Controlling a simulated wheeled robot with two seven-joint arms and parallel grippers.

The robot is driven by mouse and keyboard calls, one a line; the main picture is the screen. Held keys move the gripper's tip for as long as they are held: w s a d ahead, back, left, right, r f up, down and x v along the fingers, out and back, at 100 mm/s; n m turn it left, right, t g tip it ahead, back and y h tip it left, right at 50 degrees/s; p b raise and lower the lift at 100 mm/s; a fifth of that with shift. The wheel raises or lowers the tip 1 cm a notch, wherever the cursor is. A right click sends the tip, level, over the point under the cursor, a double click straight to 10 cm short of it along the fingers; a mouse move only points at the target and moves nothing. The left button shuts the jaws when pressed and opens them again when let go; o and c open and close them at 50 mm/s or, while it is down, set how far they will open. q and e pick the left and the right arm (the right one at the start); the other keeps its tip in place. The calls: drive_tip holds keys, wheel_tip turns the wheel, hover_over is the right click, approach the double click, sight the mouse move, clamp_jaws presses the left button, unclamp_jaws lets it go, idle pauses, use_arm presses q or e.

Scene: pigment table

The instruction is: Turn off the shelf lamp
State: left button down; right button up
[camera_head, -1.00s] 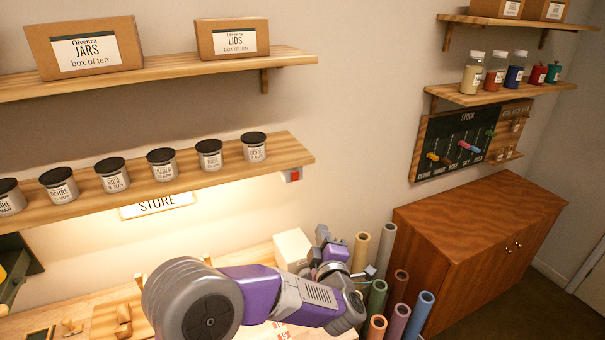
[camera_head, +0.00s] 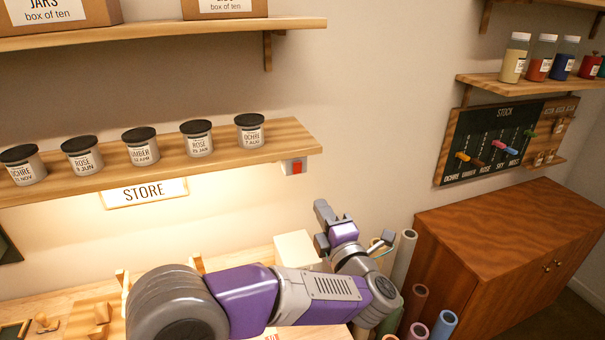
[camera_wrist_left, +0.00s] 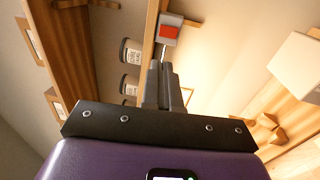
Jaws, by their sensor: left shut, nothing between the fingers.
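The lamp switch is a small pale box with a red rocker (camera_head: 297,168) at the right end of the lower wall shelf. It also shows in the left wrist view (camera_wrist_left: 170,32), just beyond my fingertips. Warm light glows on the wall under this shelf, so the lamp is lit; the lamp itself is hidden. My left gripper (camera_head: 321,207) is shut and empty, pointing up below and slightly right of the switch. In the left wrist view its closed fingers (camera_wrist_left: 157,70) point toward the switch, apparently with a small gap. My right gripper is out of view.
The lower shelf (camera_head: 270,148) holds several lidded jars above a STORE sign (camera_head: 144,193). A white box (camera_head: 296,249) stands on the bench behind my left arm. Rolled tubes (camera_head: 418,300) and a wooden cabinet (camera_head: 500,240) stand to the right. The wall around the switch is clear.

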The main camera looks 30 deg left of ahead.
sight(299, 164)
use_arm(q)
drive_tip(key=p+x, duration=0.3)
drive_tip(key=x, duration=1.1)
drive_tip(key=shift+w+f+p, duration=0.1)
drive_tip(key=shift+w+p, duration=0.2)
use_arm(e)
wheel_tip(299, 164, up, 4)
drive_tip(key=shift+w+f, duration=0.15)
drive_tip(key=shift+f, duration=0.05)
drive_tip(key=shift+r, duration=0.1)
